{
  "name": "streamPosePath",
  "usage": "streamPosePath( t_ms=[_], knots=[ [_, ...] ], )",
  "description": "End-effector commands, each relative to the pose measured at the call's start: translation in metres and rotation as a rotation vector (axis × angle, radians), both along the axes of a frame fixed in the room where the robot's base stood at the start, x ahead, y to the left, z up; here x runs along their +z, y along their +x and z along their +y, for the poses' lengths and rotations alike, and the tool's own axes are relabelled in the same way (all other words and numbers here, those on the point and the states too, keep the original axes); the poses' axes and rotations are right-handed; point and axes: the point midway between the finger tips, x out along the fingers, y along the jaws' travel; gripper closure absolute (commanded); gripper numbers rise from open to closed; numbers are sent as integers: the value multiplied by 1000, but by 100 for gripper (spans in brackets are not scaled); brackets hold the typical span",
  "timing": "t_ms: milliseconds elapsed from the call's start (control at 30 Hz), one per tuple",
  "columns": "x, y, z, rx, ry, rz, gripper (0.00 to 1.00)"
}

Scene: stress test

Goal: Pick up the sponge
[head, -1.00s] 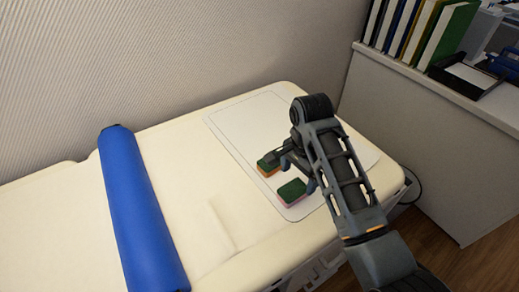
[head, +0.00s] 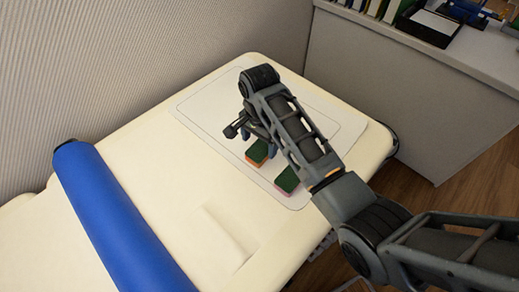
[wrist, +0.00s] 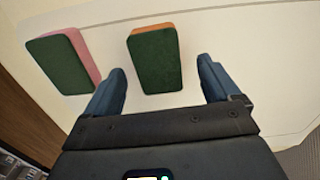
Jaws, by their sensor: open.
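Two sponges with dark green tops lie on a white mat (head: 200,109). One has an orange underside; this orange-and-green sponge (head: 256,154) is the farther one. The pink-and-green sponge (head: 287,181) lies nearer, to its right. My gripper (head: 258,139) is just behind and over the orange-and-green sponge in the head view, partly hidden by my arm. In the wrist view my gripper (wrist: 161,66) is open and empty. The orange-and-green sponge (wrist: 156,62) lies between and beyond its fingertips, with gaps on both sides. The pink-and-green sponge (wrist: 60,62) is outside the left finger.
The mat lies on a cream padded table (head: 140,155). A blue roll (head: 115,215) lies across the table at left. A ribbed wall (head: 110,70) stands behind. A grey cabinet (head: 380,95) with books and a black tray (head: 428,28) stands at right.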

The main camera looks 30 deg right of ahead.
Motion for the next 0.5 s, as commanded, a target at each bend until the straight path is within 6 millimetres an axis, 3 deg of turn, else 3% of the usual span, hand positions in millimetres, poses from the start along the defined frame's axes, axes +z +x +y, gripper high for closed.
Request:
streamPosePath(
  t_ms=[200, 500],
  knots=[
    [-29, -2, -2, 0, 1, 1, 11],
    [-34, -2, -2, 0, 0, 0, 11]
  ],
)
